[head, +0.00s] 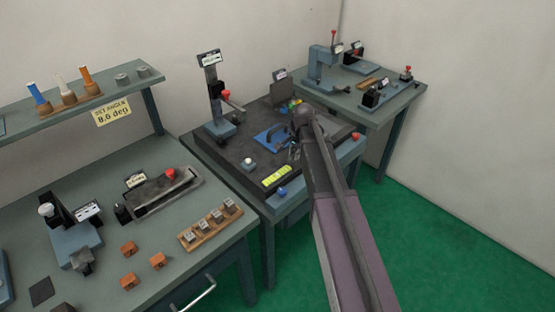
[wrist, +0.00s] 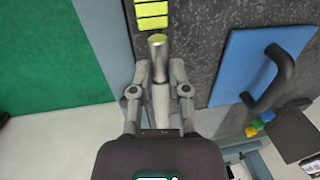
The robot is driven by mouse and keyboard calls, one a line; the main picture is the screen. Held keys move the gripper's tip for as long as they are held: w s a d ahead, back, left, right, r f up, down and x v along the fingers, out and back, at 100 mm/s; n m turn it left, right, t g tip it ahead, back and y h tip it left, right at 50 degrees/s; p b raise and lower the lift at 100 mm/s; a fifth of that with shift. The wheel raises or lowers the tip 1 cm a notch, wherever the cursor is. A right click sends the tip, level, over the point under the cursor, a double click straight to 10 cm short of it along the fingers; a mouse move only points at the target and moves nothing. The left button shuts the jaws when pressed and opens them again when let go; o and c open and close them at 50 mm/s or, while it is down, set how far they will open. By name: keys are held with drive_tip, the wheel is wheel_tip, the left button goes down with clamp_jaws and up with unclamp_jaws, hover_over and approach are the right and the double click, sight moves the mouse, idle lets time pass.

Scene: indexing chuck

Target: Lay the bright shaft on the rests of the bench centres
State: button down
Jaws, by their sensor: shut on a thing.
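My gripper (wrist: 158,72) is shut on a bright metal shaft (wrist: 159,50) in the wrist view. The shaft lies between the two fingers, and its round end points past the fingertips toward a yellow marked block. In the head view my gripper (head: 293,152) is small, over the dark middle table, and I cannot make out the shaft there. What look like the bench centres (head: 374,97) stand on the far right table, with a black head, a label and a second red-knobbed head; their rests are too small to tell. My gripper is well apart from them.
On the middle table are a blue plate with a dark handle (wrist: 265,70), the yellow block (head: 277,178), a tall black stand (head: 212,95) and small coloured blocks (wrist: 258,124). A floor gap of green (head: 400,190) lies right of the tables. The left bench holds several fixtures.

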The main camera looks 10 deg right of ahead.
hover_over(277, 163)
drive_tip(key=d, duration=0.2)
drive_tip(key=shift+s+a+f, duration=0.2)
drive_tip(key=shift+s+f, duration=0.05)
drive_tip(key=shift+s, duration=0.15)
drive_tip(key=shift+w+a, duration=0.1)
drive_tip(key=shift+w+a+f+b, duration=0.15)
drive_tip(key=shift+w+a+b, duration=0.15)
drive_tip(key=shift+a, duration=0.3)
wheel_tip(277, 163, down, 3)
drive_tip(key=b, duration=0.3)
drive_tip(key=shift+s+d+f, duration=0.1)
drive_tip(key=shift+f, duration=0.1)
drive_tip(key=c, duration=0.6)
unclamp_jaws()
